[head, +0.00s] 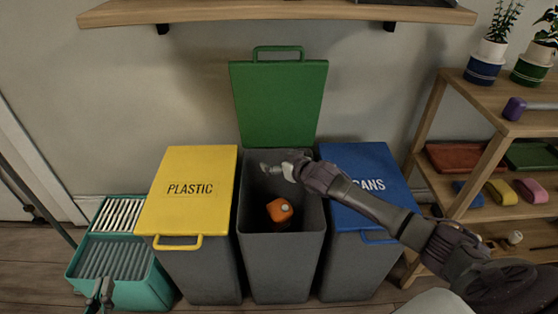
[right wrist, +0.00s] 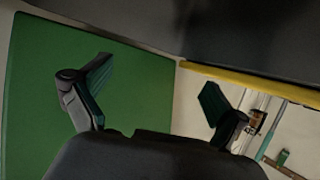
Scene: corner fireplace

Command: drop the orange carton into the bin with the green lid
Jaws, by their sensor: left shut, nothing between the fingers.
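The orange carton (head: 280,210) is inside the middle grey bin (head: 281,250), low down between its walls. The bin's green lid (head: 279,103) stands raised against the wall; green also fills the left of the right wrist view (right wrist: 40,100). My right gripper (head: 278,170) is over the bin's mouth, above and apart from the carton. Its fingers are spread with nothing between them in the right wrist view (right wrist: 157,90). My left gripper (head: 100,294) is shut and empty at the lower left, in front of the teal crate.
A bin with a yellow PLASTIC lid (head: 188,205) stands on the left, a bin with a blue CANS lid (head: 350,160) on the right; both lids are down. A teal crate (head: 120,294) is at far left. A wooden shelf unit (head: 480,178) stands right, a wall shelf (head: 275,12) above.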

